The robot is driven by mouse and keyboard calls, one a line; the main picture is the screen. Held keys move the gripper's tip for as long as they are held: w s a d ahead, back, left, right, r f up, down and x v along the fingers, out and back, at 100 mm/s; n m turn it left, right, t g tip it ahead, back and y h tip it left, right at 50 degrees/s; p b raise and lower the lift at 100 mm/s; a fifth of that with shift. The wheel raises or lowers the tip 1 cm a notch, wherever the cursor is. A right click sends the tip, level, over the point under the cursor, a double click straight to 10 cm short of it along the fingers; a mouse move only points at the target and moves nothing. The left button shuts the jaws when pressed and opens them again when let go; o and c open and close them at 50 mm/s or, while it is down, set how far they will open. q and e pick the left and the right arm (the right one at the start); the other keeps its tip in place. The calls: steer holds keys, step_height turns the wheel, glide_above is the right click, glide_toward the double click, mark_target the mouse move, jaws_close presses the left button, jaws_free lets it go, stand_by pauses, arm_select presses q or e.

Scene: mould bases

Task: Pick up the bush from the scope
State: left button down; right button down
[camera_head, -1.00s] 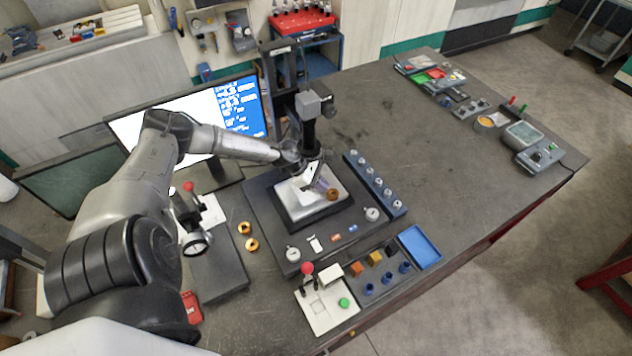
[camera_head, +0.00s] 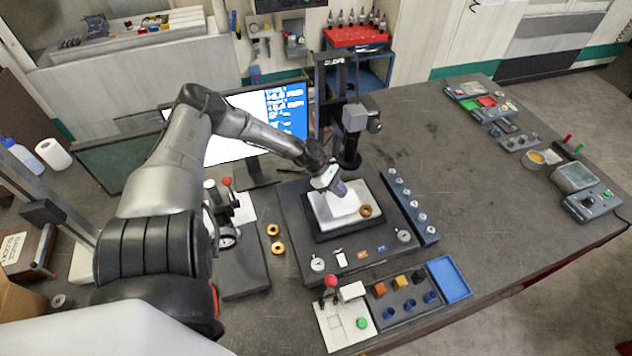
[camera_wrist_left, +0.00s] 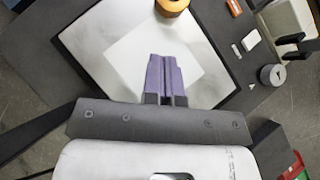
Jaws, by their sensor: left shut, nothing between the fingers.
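The bush, a copper-orange ring (camera_head: 366,211), lies on the pale top plate of the scope (camera_head: 345,222), near its front right part. It also shows at the top edge of the left wrist view (camera_wrist_left: 172,6), partly cut off. My left gripper (camera_head: 341,190) is over the plate, behind and left of the bush and apart from it. Its purple fingers (camera_wrist_left: 166,80) are together with nothing between them, pointing toward the plate. The scope's dark column with a grey head (camera_head: 353,125) stands behind the plate. My right gripper is not in view.
Two more copper rings (camera_head: 277,248) lie on the table left of the scope. A blue rack of several knobs (camera_head: 410,205) stands right of it. In front are a dial gauge (camera_head: 317,264), a red-knobbed fixture (camera_head: 345,325) and a blue tray (camera_head: 449,279). The table's right middle is clear.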

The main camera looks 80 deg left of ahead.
arm_select(q)
steer(key=c, duration=1.8)
jaws_free()
steer(key=s+a+p, duration=0.1)
steer(key=s+a, duration=0.1)
steer(key=s, duration=0.1)
steer(key=s+a+p, duration=0.1)
steer(key=s+a, duration=0.2)
steer(key=shift+a+r, duration=0.1)
steer(key=shift+a, duration=0.05)
steer(key=o, duration=0.3)
steer(key=shift+s+a, duration=0.2)
steer(key=shift+s, duration=0.05)
steer(key=o, duration=1)
steer(key=shift+c, duration=0.2)
